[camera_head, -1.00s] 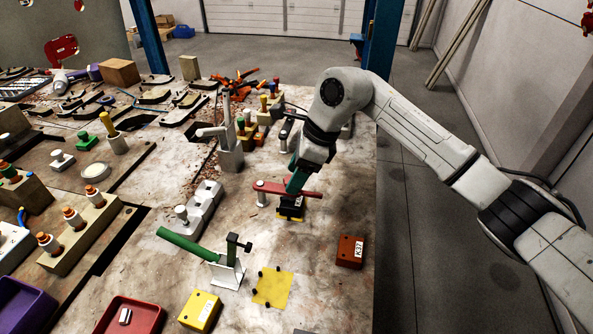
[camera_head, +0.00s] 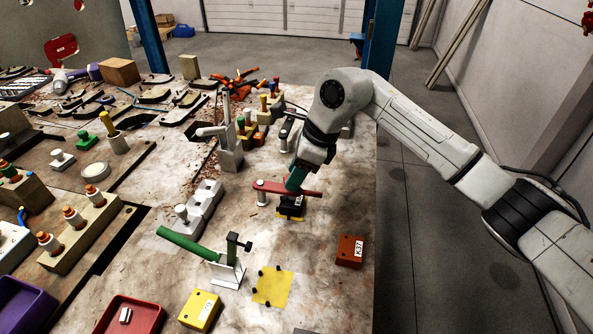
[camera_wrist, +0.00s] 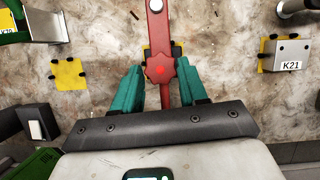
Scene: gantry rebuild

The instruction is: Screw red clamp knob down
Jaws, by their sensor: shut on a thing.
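The red clamp knob (camera_wrist: 160,69) is a lobed knob in the middle of the wrist view, between the two teal fingers of my gripper (camera_wrist: 160,74). The gripper is shut on it. The knob sits over the red clamp bar (camera_wrist: 157,25), which runs up the picture to a silver post (camera_wrist: 155,5). In the head view the red bar (camera_head: 272,187) lies level above the table, with my gripper (camera_head: 296,182) over its right part. The knob is hidden there. A black block on a yellow pad (camera_head: 289,216) sits below the bar.
A green-handled clamp (camera_head: 185,244) stands front left, near a bare yellow pad with black pegs (camera_head: 272,290). A red K37 block (camera_head: 349,252) lies to the right, near the table edge. A K21 block (camera_wrist: 290,55) shows right in the wrist view. Table between them is clear.

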